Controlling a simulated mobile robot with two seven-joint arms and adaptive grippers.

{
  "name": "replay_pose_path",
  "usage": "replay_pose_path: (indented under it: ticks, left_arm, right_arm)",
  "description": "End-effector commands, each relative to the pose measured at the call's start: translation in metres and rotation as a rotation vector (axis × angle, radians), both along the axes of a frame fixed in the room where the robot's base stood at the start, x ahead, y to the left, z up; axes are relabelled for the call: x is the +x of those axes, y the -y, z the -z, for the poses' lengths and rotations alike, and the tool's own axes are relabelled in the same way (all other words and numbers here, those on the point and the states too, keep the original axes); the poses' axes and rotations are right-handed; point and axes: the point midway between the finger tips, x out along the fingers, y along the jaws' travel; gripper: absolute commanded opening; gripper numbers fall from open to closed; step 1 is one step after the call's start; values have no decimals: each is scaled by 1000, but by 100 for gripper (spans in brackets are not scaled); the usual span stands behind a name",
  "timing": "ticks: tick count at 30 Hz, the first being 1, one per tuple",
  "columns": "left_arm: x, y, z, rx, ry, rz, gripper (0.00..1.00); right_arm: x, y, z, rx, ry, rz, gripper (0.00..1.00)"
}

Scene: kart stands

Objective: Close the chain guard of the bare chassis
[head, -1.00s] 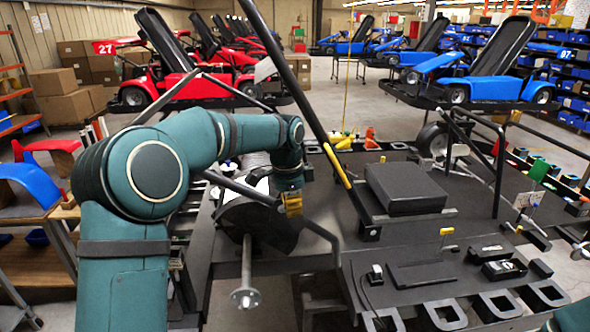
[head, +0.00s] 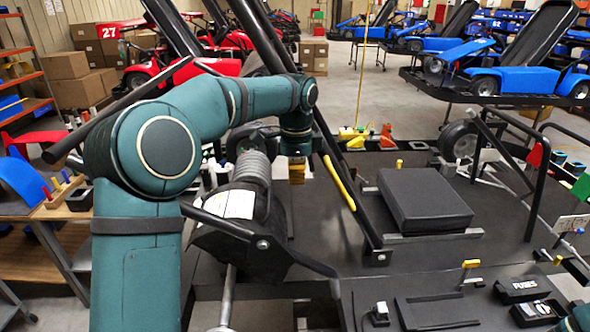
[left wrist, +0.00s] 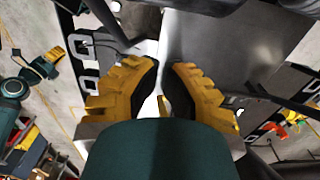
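The bare chassis (head: 345,215) is a dark flat deck with black bars. On its left side is a black curved cover (head: 270,245) with a white label (head: 230,204), which looks like the chain guard; I cannot tell how far it is swung. My left gripper (head: 296,178) has yellow fingers pointing down just beyond the cover, near a slanted black bar. In the left wrist view the two yellow fingers (left wrist: 162,85) stand apart with a clear gap and nothing visibly held. Contact with the cover cannot be made out. My right gripper is out of view.
A grey coil spring (head: 253,167) stands by the cover. A black pad (head: 425,200) lies on the deck. The slanted bar with a yellow strip (head: 340,183) stands close right of my gripper. Shelves with parts are at left; red and blue karts stand behind.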

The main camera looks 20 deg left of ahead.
Motion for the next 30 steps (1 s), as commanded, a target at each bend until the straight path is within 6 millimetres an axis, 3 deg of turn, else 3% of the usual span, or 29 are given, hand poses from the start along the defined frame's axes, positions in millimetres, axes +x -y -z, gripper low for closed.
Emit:
replay_pose_path:
  ticks: [9, 18, 30]
  left_arm:
    - [-1, 0, 65, 0, -4, 1, 0]
    - [-16, -32, 72, 0, -2, -3, 0]
    - [-18, -35, 73, 0, -1, -1, 0]
  right_arm:
    - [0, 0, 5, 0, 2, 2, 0]
    - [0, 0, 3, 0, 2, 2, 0]
    - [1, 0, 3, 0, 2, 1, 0]
